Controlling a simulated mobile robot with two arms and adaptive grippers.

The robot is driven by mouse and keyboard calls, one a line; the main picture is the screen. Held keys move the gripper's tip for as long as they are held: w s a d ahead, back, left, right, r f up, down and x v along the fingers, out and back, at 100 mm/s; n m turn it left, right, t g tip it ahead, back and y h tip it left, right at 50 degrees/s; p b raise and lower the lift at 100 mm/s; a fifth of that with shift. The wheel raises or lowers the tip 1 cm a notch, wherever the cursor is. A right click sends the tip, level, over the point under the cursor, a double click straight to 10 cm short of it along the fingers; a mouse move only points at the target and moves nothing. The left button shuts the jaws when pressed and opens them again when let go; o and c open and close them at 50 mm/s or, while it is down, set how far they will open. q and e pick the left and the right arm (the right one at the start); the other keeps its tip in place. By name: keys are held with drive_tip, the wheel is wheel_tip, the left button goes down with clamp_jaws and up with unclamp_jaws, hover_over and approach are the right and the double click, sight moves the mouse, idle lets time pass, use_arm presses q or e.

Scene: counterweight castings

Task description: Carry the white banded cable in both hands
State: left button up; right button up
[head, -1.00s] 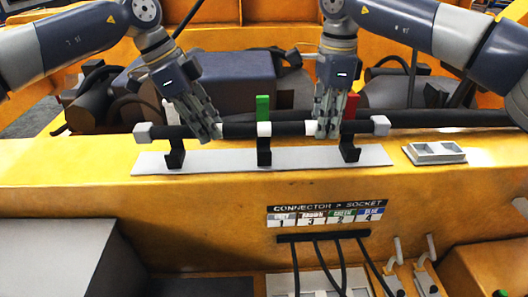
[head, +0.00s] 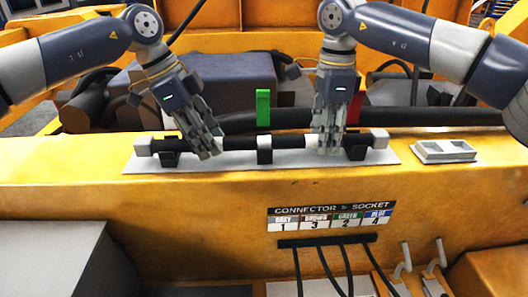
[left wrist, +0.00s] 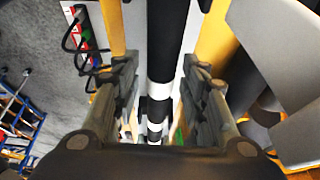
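The cable (head: 232,143) is a straight black bar with white bands and pale blocks at both ends. My right gripper (head: 328,146) straddles the cable right of the middle band. Its finger gap is too small to judge.
A green tab (head: 263,108) and a red tab (head: 353,108) stand behind the cable. A thick black hose (head: 440,118) runs behind. A grey two-opening block (head: 445,151) sits to the right on the yellow ledge (head: 60,165). A connector-and-socket label panel (head: 330,215) is below.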

use_arm(q)
drive_tip(key=shift+s+r, duration=0.1)
drive_tip(key=shift+s, duration=0.1)
use_arm(e)
drive_tip(key=shift+s+r, duration=0.15)
drive_tip(key=shift+s, duration=0.1)
use_arm(q)
drive_tip(key=o, duration=0.8)
use_arm(e)
drive_tip(key=shift+w, duration=0.1)
use_arm(q)
drive_tip(key=shift+w, duration=0.15)
use_arm(e)
drive_tip(key=shift+w, duration=0.1)
use_arm(q)
drive_tip(key=shift+a+r, duration=0.15)
drive_tip(key=shift+r, duration=0.3)
drive_tip(key=v, duration=1.1)
drive_tip(key=shift+s, duration=0.2)
use_arm(e)
drive_tip(key=o, duration=0.8)
